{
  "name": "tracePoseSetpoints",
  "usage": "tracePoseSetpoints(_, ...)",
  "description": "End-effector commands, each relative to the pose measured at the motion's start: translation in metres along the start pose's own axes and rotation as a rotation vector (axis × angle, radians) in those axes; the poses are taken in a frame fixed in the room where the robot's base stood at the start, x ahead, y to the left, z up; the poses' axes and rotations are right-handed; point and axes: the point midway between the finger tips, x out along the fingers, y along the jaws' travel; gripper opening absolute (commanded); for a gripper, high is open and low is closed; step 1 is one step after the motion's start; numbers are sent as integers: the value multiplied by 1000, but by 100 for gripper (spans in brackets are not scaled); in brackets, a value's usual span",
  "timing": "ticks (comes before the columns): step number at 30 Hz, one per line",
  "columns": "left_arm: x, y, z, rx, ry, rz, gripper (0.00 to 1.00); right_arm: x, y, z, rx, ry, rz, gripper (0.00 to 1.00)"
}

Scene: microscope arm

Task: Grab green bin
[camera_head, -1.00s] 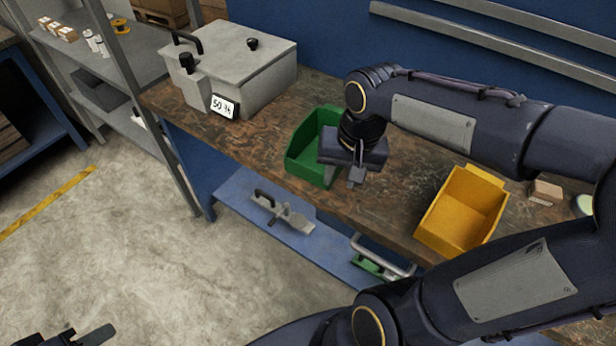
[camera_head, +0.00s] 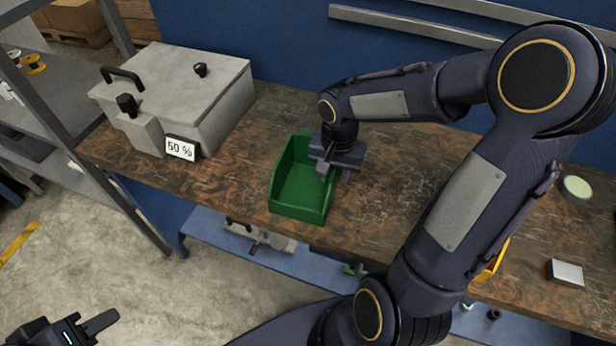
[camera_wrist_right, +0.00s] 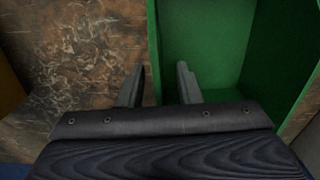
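The green bin (camera_head: 297,213) stands upright and empty on the brown workbench, left of my right gripper. My right gripper (camera_head: 336,172) points down at the bin's right wall. In the right wrist view, the gripper (camera_wrist_right: 158,85) has its fingers apart, one outside the green bin (camera_wrist_right: 153,45) and one over its inside. The wall lies between them with a visible gap, so it is not clamped. My left gripper (camera_head: 90,328) is low at the bottom left, away from the bench; only part of it shows, and I cannot tell its opening.
A grey box with a handle (camera_head: 200,85) and a "50 %" sign (camera_head: 182,149) stands left of the bin. A yellow bin (camera_head: 494,262) is mostly hidden behind my right arm. A small box (camera_head: 565,272) and a round dish (camera_head: 577,187) lie at right. A lower shelf (camera_head: 205,226) runs below.

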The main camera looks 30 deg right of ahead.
Motion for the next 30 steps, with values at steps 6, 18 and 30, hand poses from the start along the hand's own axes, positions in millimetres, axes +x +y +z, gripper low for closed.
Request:
tracePoseSetpoints(6, 0, 0, 0, 0, 0, 0, 36, 0, 0, 0, 0, 0, 0, 23)
tracePoseSetpoints(18, 0, 0, 0, 0, 0, 0, 36, -1, 0, 0, 0, 1, 0, 0)
tracePoseSetpoints(30, -1, 0, -1, 0, 0, 0, 36, -16, 0, -1, 0, 5, -1, 0)
